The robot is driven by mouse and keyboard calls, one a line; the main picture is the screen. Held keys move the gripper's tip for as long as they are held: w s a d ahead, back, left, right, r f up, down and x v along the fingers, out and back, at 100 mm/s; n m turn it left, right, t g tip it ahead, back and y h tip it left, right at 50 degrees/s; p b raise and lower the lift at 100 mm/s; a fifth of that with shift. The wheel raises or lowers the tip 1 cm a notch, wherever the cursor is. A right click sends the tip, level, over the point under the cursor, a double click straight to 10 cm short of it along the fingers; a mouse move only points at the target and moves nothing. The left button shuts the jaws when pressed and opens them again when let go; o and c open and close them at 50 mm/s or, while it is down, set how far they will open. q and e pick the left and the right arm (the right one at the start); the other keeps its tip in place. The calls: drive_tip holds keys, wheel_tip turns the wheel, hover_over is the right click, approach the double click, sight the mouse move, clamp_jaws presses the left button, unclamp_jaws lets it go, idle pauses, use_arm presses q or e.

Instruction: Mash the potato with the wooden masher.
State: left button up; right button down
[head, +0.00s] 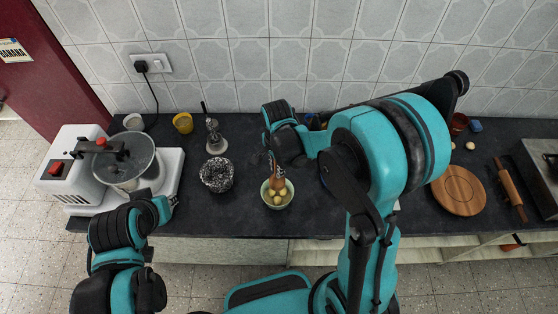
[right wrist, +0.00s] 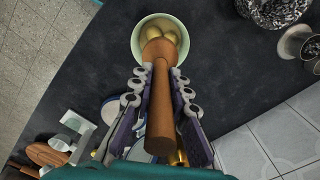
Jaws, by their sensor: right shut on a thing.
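A pale green bowl (head: 267,199) stands on the dark counter with several yellow potato pieces (head: 283,191) in it. The wooden masher (head: 277,182) is held over the bowl, its wide end low among or just above the pieces; I cannot tell whether it touches them. In the right wrist view my right gripper (right wrist: 159,76) is shut around the masher's brown handle (right wrist: 163,110), with the wide end toward the bowl (right wrist: 136,42) and partly covering the potato (right wrist: 170,37). My left arm is over the counter's left front; its fingers do not show.
A dark speckled pot (head: 216,175) stands left of the bowl, with a metal tool (head: 215,140) behind it. A mixer-grinder (head: 125,160) is at left, a yellow cup (head: 183,122) behind. A round wooden board (head: 459,190) and rolling pin (head: 510,190) lie at right.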

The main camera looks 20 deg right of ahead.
sight(278, 183)
drive_tip(key=shift+f+b, duration=1.3)
drive_tip(key=shift+f, duration=0.65)
wheel_tip(278, 183, down, 5)
drive_tip(key=b, duration=0.4)
drive_tip(key=shift+f+b, duration=0.1)
drive_tip(key=shift+b, duration=0.2)
drive_tip(key=shift+f+b, duration=0.55)
drive_tip(key=shift+b, duration=0.05)
drive_tip(key=shift+r, duration=0.1)
wheel_tip(278, 183, up, 4)
drive_tip(key=p, duration=0.3)
